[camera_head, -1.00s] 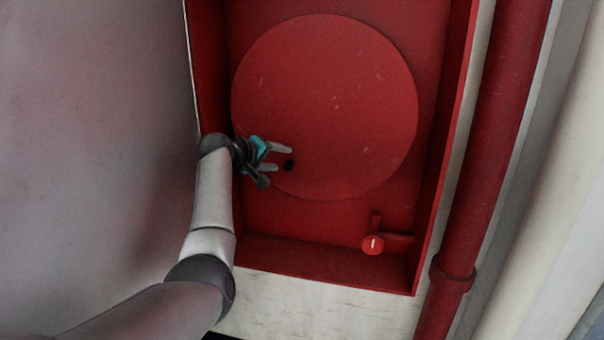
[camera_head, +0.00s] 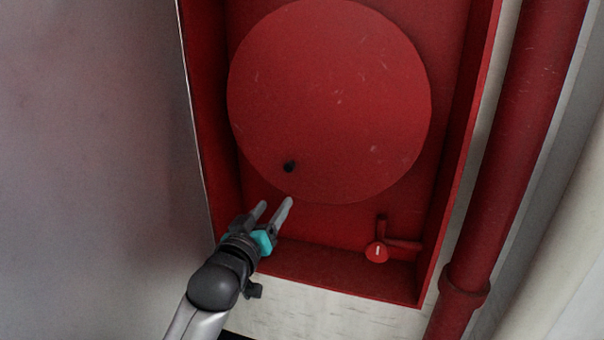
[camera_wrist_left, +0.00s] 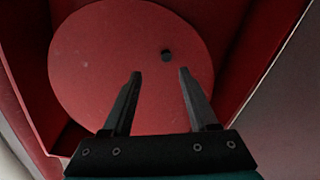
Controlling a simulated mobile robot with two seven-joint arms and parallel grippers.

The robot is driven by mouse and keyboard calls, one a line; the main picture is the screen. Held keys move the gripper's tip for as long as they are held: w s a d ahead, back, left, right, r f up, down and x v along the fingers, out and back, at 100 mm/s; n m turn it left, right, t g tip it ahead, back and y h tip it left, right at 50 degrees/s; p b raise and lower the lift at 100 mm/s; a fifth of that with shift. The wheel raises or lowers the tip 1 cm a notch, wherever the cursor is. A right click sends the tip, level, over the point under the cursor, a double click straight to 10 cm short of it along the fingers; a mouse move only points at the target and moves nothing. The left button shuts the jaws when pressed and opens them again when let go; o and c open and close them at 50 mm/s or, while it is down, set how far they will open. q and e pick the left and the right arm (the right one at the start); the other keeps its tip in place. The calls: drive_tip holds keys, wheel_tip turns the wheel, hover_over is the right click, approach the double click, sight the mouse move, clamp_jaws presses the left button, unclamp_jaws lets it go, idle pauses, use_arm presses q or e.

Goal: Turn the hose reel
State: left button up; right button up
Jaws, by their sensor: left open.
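The hose reel (camera_head: 335,100) is a large red disc inside an open red cabinet. It also shows in the left wrist view (camera_wrist_left: 100,60). A small black knob (camera_head: 289,167) sticks out near the disc's lower left edge; in the left wrist view the knob (camera_wrist_left: 167,55) lies beyond the fingertips, nearer the right one. My left gripper (camera_head: 276,203) is open and empty, below the knob and apart from it. Its two fingers also show in the left wrist view (camera_wrist_left: 160,74), pointing at the disc. My right gripper is not in view.
The red cabinet (camera_head: 440,180) has raised side walls and a bottom ledge around the disc. A red valve (camera_head: 377,252) sits at its lower right. A red vertical pipe (camera_head: 515,130) runs outside on the right. A grey panel (camera_head: 90,130) fills the left.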

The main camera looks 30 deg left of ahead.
sight(301, 169)
use_arm(q)
drive_tip(key=x, duration=1.4)
drive_tip(key=shift+w+d+r, duration=0.3)
drive_tip(key=shift+r, duration=0.1)
drive_tip(key=shift+f, duration=0.1)
clamp_jaws()
idle(1.0)
unclamp_jaws()
idle(0.4)
